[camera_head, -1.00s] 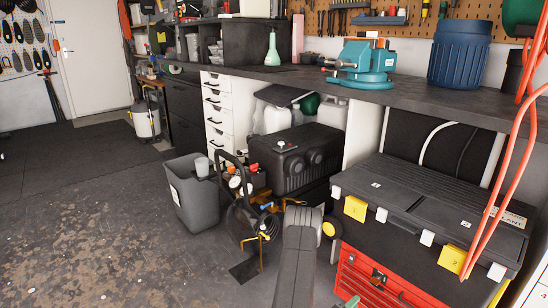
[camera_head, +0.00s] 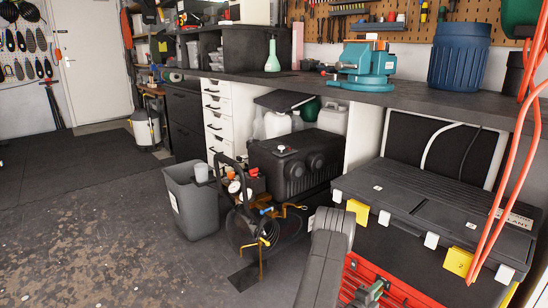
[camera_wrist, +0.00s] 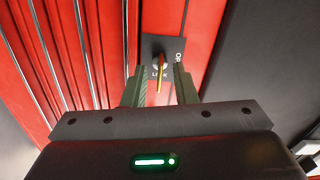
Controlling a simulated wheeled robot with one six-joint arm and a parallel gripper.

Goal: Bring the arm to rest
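My arm (camera_head: 328,262) reaches forward from the bottom edge of the head view. My gripper (camera_wrist: 159,80) has two green fingers, open with a clear gap between them; it also shows partly at the bottom of the head view (camera_head: 369,292). In the wrist view a dark lock plate (camera_wrist: 151,47) with a narrow yellow-orange handle (camera_wrist: 159,68) sits on the red cabinet front, beyond and between the fingertips. The handle stands nearly upright in that view. I cannot tell whether either finger touches it. In the head view, my gripper hides the plate.
The red tool cabinet (camera_head: 408,297) carries a black case (camera_head: 425,205) with yellow latches. Orange hoses (camera_head: 500,190) hang at the right. A compressor (camera_head: 245,225) and grey bin (camera_head: 194,205) stand left of my arm. The floor (camera_head: 100,240) at left is clear.

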